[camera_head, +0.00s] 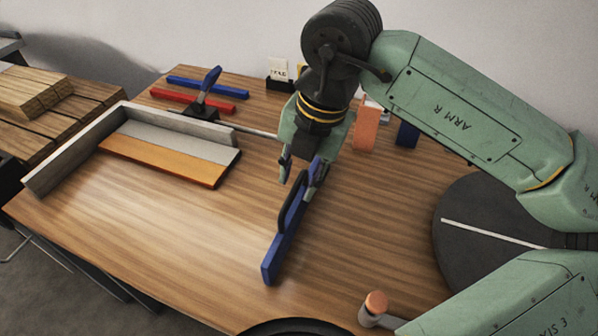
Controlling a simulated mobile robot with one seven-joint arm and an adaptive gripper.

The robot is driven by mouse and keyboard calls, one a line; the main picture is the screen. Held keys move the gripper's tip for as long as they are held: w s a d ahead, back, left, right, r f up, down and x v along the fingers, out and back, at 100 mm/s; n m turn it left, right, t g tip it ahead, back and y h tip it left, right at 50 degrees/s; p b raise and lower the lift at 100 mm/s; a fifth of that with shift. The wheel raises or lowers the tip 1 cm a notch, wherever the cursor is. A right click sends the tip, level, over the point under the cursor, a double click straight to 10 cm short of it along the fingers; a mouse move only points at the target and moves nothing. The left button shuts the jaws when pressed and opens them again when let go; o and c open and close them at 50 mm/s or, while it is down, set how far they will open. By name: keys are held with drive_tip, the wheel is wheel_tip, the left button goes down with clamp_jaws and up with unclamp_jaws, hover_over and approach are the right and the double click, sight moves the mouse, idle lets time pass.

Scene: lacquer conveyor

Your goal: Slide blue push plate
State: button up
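The blue push plate (275,253) stands on edge on the wooden table near the middle of the view. It is a long narrow blue plate with a dark loop handle (289,207) on its left face. My gripper (301,172) points down at the plate's far end. Its fingers are spread, with a gap between them. One finger is left of the plate, and the other overlaps the plate's far upper end. I cannot tell whether this finger touches it. The far end of the plate is partly hidden.
An L-shaped grey fence (75,153) stands at the left around an orange-edged grey board (165,155). Behind lie a red bar (187,99), a blue bar (207,88) and a pusher on a rod (208,90). An orange block (366,130) stands right. The front-left table is clear.

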drive_tip(key=shift+a+f, duration=0.1)
drive_tip(key=shift+f, duration=0.3)
drive_tip(key=shift+c, duration=0.2)
clamp_jaws()
idle(0.5)
